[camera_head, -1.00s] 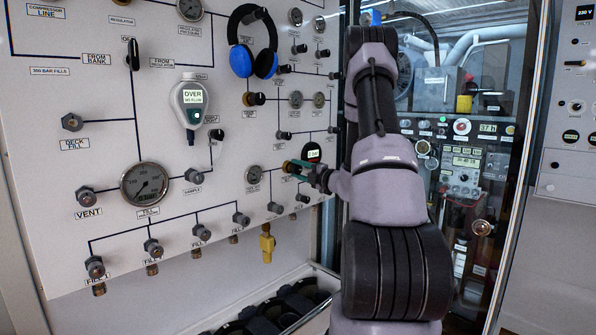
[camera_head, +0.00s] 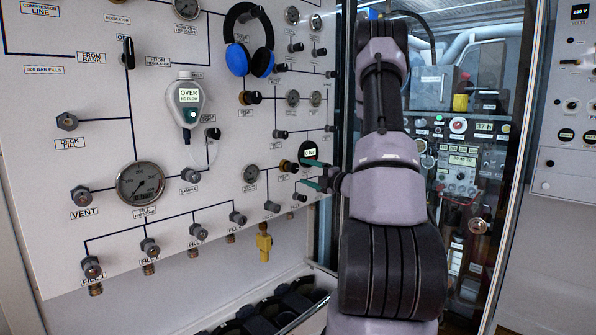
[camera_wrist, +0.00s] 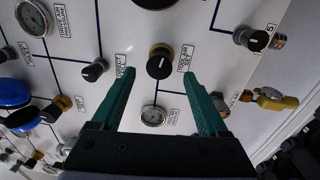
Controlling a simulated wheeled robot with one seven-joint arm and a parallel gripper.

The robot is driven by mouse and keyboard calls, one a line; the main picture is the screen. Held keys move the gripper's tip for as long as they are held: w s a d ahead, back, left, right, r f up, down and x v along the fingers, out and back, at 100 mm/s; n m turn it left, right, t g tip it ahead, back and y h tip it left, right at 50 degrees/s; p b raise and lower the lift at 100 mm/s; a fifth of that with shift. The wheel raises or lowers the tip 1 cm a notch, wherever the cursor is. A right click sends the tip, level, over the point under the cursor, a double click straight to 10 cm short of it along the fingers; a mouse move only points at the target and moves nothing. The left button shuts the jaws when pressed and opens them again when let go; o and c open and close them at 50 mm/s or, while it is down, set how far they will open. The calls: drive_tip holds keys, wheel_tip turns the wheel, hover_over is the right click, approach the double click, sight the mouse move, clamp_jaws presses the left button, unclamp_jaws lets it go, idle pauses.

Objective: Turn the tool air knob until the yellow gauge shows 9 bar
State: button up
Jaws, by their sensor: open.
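The black knob with a brass base (camera_head: 287,166) sits low on the white panel, right of a small dial gauge (camera_head: 251,173). In the wrist view this knob (camera_wrist: 160,62) lies between and beyond my fingertips. My gripper (camera_head: 305,174), with green fingers, is open and empty just right of the knob. In the wrist view my gripper (camera_wrist: 159,73) frames the knob with a gap on both sides. A dark round gauge with a pale yellowish display (camera_head: 310,152) is above right of the knob. Its reading is too small to tell surely.
Other knobs and gauges crowd the panel (camera_head: 75,185). Blue headphones (camera_head: 262,62) hang above. A yellow fitting (camera_head: 264,242) hangs below; it also shows in the wrist view (camera_wrist: 272,99). A glass-fronted cabinet (camera_head: 470,215) stands right, behind my arm. Clear space lies before the panel.

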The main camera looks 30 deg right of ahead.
drive_tip(key=v, duration=0.5)
idle(2.6)
